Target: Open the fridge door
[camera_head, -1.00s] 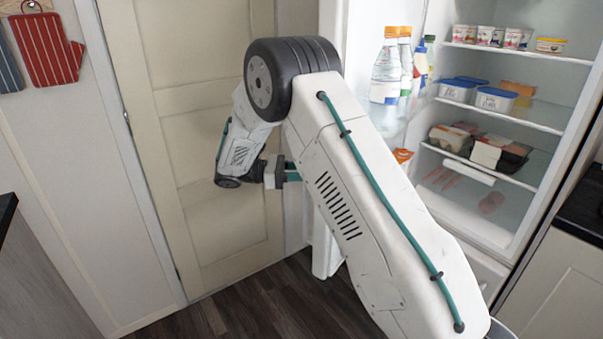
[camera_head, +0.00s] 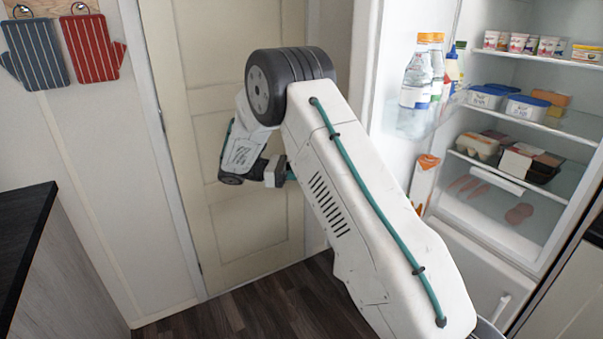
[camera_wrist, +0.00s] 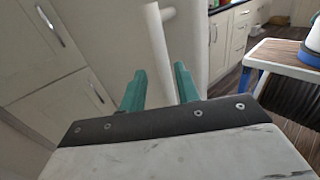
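The fridge door (camera_head: 366,60) stands wide open at the left of the lit fridge interior (camera_head: 475,205), with bottles (camera_head: 417,85) and a carton on its inner side. My gripper (camera_head: 287,172) is beyond my arm, on the door's outer side, and mostly hidden in the head view. In the wrist view, the two teal fingers of my gripper (camera_wrist: 160,85) are apart. A white upright door handle (camera_wrist: 158,40) runs down into the gap between them. I cannot tell whether either finger touches it.
A closed cream door (camera_head: 215,140) stands behind my arm. A dark-topped counter (camera_head: 25,225) is at the left. A lower closed compartment (camera_head: 465,265) lies under the fridge interior. In the wrist view, a wooden-topped stool or table (camera_wrist: 275,52) is at the right.

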